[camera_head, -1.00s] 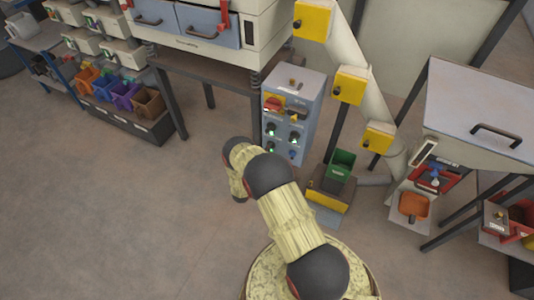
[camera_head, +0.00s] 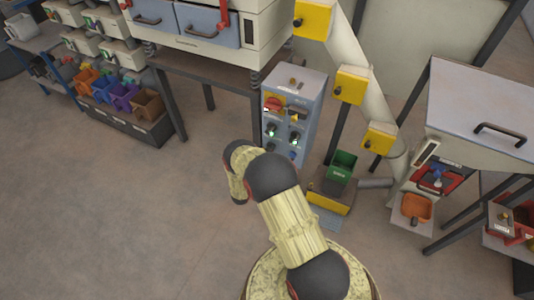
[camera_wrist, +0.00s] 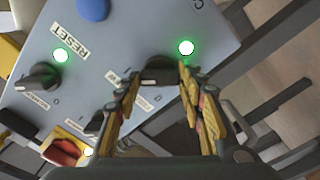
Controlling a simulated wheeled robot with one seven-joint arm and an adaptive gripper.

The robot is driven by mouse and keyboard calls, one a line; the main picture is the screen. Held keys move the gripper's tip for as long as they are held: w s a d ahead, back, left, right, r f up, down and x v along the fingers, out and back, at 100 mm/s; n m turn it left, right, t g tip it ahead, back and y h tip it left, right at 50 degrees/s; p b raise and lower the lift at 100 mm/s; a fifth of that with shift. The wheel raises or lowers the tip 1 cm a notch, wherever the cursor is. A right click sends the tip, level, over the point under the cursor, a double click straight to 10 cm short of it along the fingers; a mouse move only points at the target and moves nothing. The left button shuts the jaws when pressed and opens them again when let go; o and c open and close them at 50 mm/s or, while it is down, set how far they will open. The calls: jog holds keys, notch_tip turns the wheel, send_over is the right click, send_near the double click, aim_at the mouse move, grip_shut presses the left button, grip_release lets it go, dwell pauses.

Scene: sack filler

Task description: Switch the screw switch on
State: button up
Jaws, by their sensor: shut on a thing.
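The grey control panel (camera_wrist: 130,45) fills much of the wrist view. My gripper (camera_wrist: 158,85) has its yellow-padded fingers on either side of a black rotary knob (camera_wrist: 158,70) and is shut on it. A lit green lamp (camera_wrist: 186,48) is beside this knob. Small labels flank the knob, but I cannot read its name. A second black knob (camera_wrist: 38,80) has its own lit green lamp (camera_wrist: 61,55). The panel also shows in the head view (camera_head: 312,110), on a grey box; I cannot make out my gripper there.
A blue button (camera_wrist: 93,8) is near the RESET label. A red and yellow switch (camera_wrist: 66,148) is at the lower left of the wrist view. In the head view, a green bin (camera_head: 341,168) stands right of the panel. Open floor (camera_head: 130,220) lies left.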

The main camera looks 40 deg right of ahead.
dwell(0.3)
jog(key=o, duration=1.1)
jog(key=shift+o, duration=0.4)
jog(key=v, duration=1.2)
jog(key=shift+f, duration=0.1)
